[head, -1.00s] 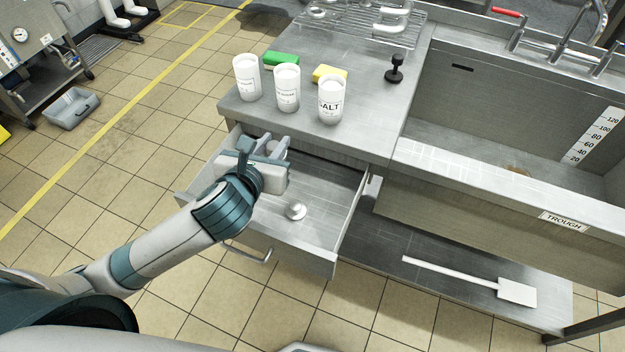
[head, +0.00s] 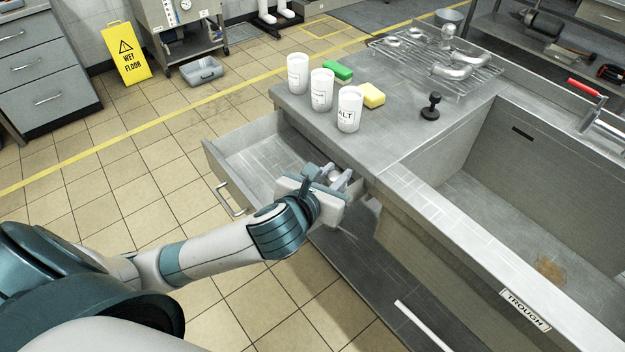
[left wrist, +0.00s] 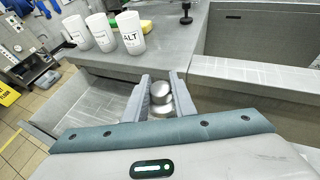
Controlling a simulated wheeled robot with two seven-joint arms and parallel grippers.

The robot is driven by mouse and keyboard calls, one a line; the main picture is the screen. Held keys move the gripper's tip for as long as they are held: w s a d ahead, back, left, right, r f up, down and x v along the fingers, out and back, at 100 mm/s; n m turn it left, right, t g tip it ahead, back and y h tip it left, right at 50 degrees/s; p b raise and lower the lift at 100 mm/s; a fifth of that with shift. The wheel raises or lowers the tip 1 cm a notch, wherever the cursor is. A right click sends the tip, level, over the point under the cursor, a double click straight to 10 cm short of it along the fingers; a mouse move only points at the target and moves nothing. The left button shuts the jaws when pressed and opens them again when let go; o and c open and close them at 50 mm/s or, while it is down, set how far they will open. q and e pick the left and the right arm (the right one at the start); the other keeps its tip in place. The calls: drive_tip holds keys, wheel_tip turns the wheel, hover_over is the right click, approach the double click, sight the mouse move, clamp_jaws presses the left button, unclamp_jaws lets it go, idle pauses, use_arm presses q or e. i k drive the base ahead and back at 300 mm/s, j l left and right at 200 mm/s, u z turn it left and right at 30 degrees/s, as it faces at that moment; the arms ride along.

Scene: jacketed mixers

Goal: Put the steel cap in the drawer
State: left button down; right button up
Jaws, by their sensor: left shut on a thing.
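The steel cap (left wrist: 160,92) is a small shiny round piece with a knob-like top. In the left wrist view it sits between the two fingers. My left gripper (head: 341,178) is shut on it, above the right part of the open drawer near the counter edge. In the head view the fingers mostly hide the cap (head: 334,179). The grey metal drawer (head: 250,160) is pulled out under the counter; its visible left floor is bare, and my gripper and arm cover its right part. It also shows in the left wrist view (left wrist: 95,103). My right gripper is not in view.
Three white tubs (head: 322,90), a green sponge (head: 338,71), a yellow sponge (head: 373,94) and a black stopper (head: 431,106) stand on the counter. A wire rack (head: 440,62) holds pipe fittings. A deep trough (head: 500,215) lies to the right.

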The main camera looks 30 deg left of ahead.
sight(260, 165)
drive_tip(key=i+l+u, duration=0.15)
drive_tip(key=l, duration=0.3)
drive_tip(key=i+l+u, duration=0.2)
drive_tip(key=l, duration=0.2)
drive_tip(key=l+u, duration=0.15)
drive_tip(key=l, duration=0.3)
